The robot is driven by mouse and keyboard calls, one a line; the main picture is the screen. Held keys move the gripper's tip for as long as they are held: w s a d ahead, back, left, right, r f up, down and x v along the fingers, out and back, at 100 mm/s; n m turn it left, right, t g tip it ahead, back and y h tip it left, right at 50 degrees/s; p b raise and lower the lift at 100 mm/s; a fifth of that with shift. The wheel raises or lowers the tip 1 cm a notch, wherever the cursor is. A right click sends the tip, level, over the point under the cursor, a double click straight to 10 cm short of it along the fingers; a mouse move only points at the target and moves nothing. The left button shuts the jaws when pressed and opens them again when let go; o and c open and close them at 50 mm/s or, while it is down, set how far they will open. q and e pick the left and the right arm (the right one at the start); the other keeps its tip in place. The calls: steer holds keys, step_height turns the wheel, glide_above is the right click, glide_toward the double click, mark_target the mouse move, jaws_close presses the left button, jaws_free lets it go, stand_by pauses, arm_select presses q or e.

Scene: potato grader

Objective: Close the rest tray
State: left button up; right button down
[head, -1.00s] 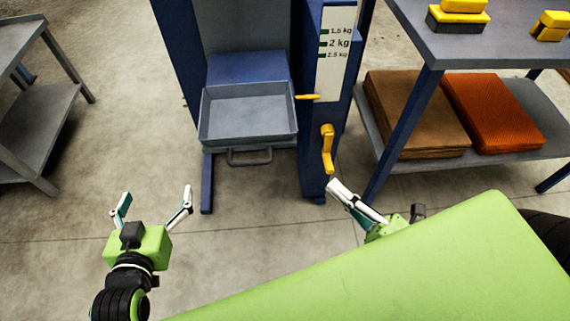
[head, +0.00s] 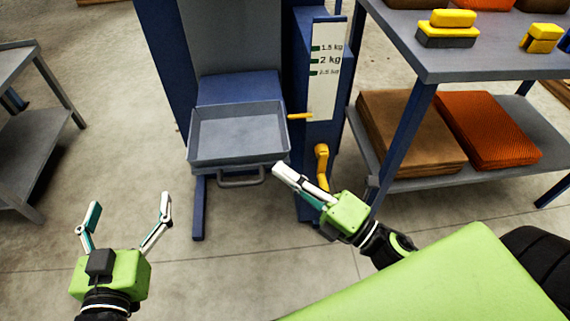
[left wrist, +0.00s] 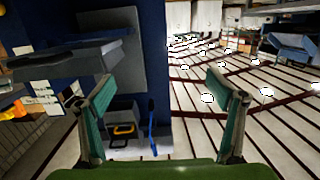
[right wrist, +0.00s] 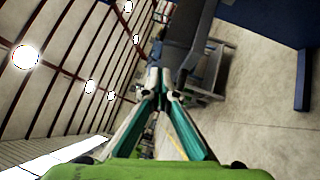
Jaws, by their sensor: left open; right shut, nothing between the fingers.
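A shallow grey tray (head: 240,160) sits low at the front of the blue grader (head: 160,60); I take it to be the rest tray. A grey bar handle (head: 243,181) juts out under its front edge; whether it belongs to this tray or a part beneath, I cannot tell. My right gripper (head: 280,170) is shut and empty, its tips just right of the handle in the head view. Contact cannot be judged. In the right wrist view its fingers (right wrist: 158,80) meet. My left gripper (head: 130,203) is open and empty, left of the tray and nearer me.
A yellow lever (head: 300,116) and a yellow crank (head: 321,165) stick out at the grader's right side, close to my right gripper. A table with yellow-topped blocks (head: 448,30) and sacks (head: 410,135) stands right. A grey shelf (head: 30,150) stands left. The floor before the tray is clear.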

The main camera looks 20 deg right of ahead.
mark_target(282, 114)
arm_select(q)
steer(key=shift+r, duration=0.25)
arm_select(e)
steer(key=shift+w+d+r, duration=0.1)
steer(key=shift+w+d, duration=0.05)
steer(key=shift+w, duration=0.3)
steer(key=shift+w+d+r, duration=0.1)
steer(key=shift+w, duration=0.3)
steer(key=shift+w, duration=0.1)
